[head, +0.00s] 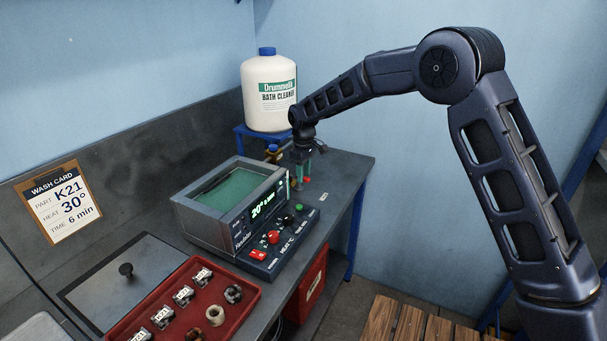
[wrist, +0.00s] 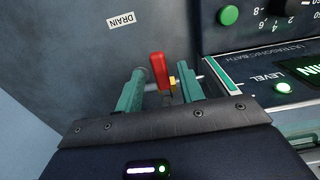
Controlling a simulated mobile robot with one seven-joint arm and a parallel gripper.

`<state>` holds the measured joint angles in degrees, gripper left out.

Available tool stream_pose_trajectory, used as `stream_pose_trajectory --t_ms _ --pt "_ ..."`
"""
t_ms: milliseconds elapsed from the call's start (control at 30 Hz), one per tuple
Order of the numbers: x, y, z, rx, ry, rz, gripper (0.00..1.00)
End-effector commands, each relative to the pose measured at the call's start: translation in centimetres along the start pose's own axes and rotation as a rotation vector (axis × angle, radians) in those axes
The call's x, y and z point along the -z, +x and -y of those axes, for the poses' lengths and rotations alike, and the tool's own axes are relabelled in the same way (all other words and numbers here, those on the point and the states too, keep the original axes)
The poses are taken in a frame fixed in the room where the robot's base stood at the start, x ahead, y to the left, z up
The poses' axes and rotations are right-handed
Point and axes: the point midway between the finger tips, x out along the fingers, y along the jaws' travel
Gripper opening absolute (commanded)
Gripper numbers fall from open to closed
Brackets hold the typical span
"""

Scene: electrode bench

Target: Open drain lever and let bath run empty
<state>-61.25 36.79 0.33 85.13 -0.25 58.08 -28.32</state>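The ultrasonic bath (head: 190,219) is a grey box on the bench with green liquid inside; its display reads about 20°. The red drain lever (wrist: 159,70) shows in the wrist view near a brass fitting (wrist: 174,80), below the DRAIN label (wrist: 121,22). My gripper (wrist: 160,88) is open, its two green fingers on either side of the lever with gaps showing. In the head view my gripper (head: 301,172) is down at the bath's right end, and it partly hides the lever there. A LEVEL light (wrist: 281,87) glows green.
A white bath cleaner bottle (head: 268,97) stands on a blue stand (head: 246,132) behind my gripper. A red tray (head: 244,301) of small parts and a lid with a black knob (head: 126,270) lie left of the bath. A red bin (head: 306,287) is below the bench.

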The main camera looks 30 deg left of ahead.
Motion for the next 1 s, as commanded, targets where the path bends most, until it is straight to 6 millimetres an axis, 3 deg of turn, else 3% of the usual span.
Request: stream_pose_trajectory --t_ms 367,567,1000 --pt "0.00 0.55 0.02 0.000 0.000 0.000 0.38" --pt "0.00 0.53 0.01 0.000 0.000 0.000 0.01" --pt "0.00 0.51 -0.24 0.001 -0.038 -0.001 0.00"
